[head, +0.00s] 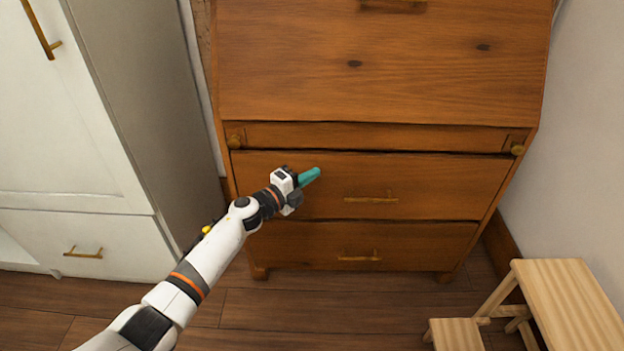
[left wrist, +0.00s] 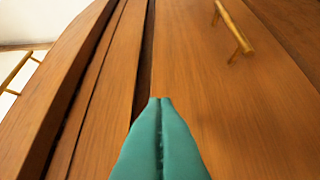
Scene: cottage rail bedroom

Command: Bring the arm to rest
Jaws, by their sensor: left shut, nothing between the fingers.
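My left arm reaches in from the lower left in the head view. Its gripper (head: 310,176) has teal fingers and is shut and empty, in front of the upper left part of a wooden drawer (head: 440,180). In the left wrist view the shut teal fingers (left wrist: 161,103) point at the wooden front, close to the dark gap along the drawer's edge. I cannot tell whether the fingertips touch the wood. The drawer's brass handle (head: 371,199) is to the right of the gripper; it also shows in the left wrist view (left wrist: 235,28). My right gripper is not in view.
The wooden bureau (head: 390,80) has a slanted front and a lower drawer (head: 420,241). A white cabinet (head: 70,110) stands at the left. A light wooden step stool (head: 570,295) stands at the lower right. Dark floorboards (head: 300,310) in front of the bureau are clear.

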